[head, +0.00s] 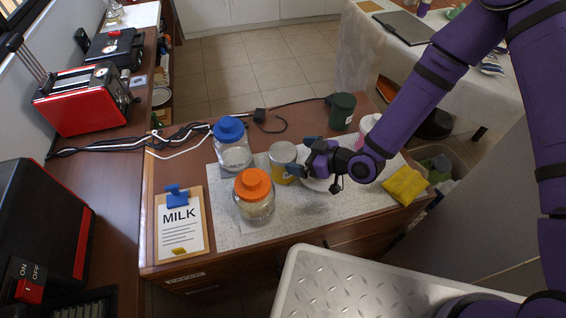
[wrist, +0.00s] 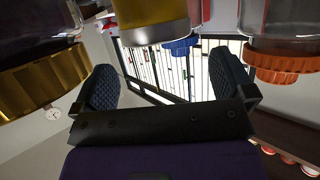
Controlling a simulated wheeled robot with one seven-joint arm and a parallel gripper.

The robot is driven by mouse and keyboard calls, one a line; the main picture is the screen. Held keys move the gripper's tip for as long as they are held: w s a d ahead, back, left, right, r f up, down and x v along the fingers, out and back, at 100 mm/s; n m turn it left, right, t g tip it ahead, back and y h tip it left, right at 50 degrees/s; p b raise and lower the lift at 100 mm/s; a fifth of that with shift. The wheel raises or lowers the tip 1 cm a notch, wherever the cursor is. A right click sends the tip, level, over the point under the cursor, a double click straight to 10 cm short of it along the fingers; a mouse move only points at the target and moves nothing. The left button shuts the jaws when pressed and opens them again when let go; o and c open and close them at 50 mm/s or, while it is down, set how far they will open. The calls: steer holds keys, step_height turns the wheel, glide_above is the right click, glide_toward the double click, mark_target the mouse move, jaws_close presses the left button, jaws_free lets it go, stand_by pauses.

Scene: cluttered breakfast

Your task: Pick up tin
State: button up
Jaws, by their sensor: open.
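In the wrist view, which looks upside down, the tin (wrist: 152,30) shows at the top, beyond the gap between my fingers. My gripper (head: 299,156) is just right of the tin in the head view, with its fingers open and pointing at it. In the wrist view my gripper (wrist: 163,85) has nothing between its fingers. Part of the tin's right side is hidden by a finger in the head view.
An orange-lidded jar (head: 253,188) stands front left of the tin, a blue-lidded jar (head: 231,145) behind left. A gold-lidded jar (wrist: 40,80) is close by in the wrist view. A green canister (head: 343,108) stands behind. A yellow cloth (head: 404,186) lies right. A milk clipboard (head: 180,225) lies left.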

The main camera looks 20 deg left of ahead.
mark_target(285, 152)
steer(key=shift+w+x, duration=0.1)
steer(key=shift+x, duration=1.4)
steer(key=shift+w+x, duration=0.15)
steer(key=shift+x, duration=1.35)
steer(key=shift+d+f, duration=0.1)
steer(key=shift+f, duration=0.05)
steer(key=c, duration=1.2)
steer(key=shift+c, duration=0.2)
steer(key=shift+r, duration=0.8)
step_height(285, 152, up, 2)
steer(key=shift+r, duration=0.1)
steer(key=s+d+r, duration=0.1)
steer(key=s+d, duration=0.7)
steer(key=d, duration=0.5)
steer(key=shift+s+d, duration=0.2)
steer(key=shift+s, duration=0.2)
steer(key=shift+r, duration=0.1)
